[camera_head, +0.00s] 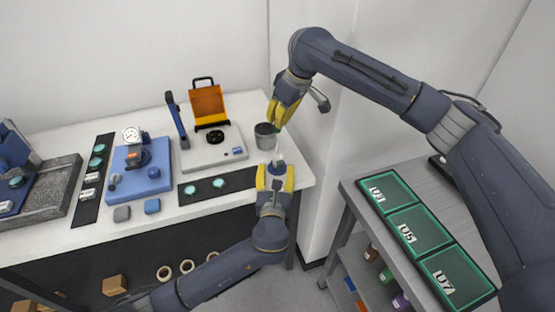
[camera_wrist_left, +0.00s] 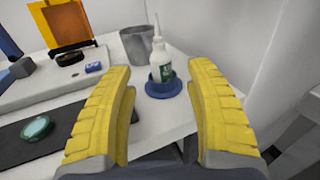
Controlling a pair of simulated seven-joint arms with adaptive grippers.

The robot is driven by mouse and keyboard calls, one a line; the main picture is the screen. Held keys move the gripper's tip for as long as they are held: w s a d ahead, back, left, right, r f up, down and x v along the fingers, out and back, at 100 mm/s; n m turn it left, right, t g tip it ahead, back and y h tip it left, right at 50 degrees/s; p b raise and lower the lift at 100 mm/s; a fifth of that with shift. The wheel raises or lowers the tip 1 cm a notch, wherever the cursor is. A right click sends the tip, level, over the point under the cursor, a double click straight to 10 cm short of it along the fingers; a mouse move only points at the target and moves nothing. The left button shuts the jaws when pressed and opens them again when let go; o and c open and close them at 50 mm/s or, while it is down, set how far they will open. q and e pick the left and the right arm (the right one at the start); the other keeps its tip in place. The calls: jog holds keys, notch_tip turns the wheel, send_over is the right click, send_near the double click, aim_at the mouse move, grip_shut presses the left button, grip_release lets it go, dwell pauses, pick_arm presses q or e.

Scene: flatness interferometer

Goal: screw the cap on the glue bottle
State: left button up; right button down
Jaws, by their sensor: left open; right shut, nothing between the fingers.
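The glue bottle (camera_wrist_left: 161,62) is white with a green label and a long thin pointed nozzle. It stands upright in a round blue holder (camera_wrist_left: 164,90) near the table's right front corner. It is small in the head view (camera_head: 277,158). My left gripper (camera_head: 276,174) is open, its yellow fingers pointing at the bottle from the front edge; in the left wrist view the bottle stands beyond the fingertips, apart from them. My right gripper (camera_head: 283,112) is shut and empty, above and behind the bottle near the grey cup. I cannot make out a separate cap.
The grey cup (camera_head: 265,137) stands just behind the bottle. An instrument with an orange screen (camera_head: 207,103) and a dark strip with green discs (camera_head: 219,183) lie to the left. A side bench with green-framed trays (camera_head: 419,230) is at right.

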aim_at(277, 161)
pick_arm(q)
jog(key=shift+w+d, duration=0.2)
jog(key=shift+w, duration=3.2)
jog(key=shift+c, duration=0.5)
grip_shut()
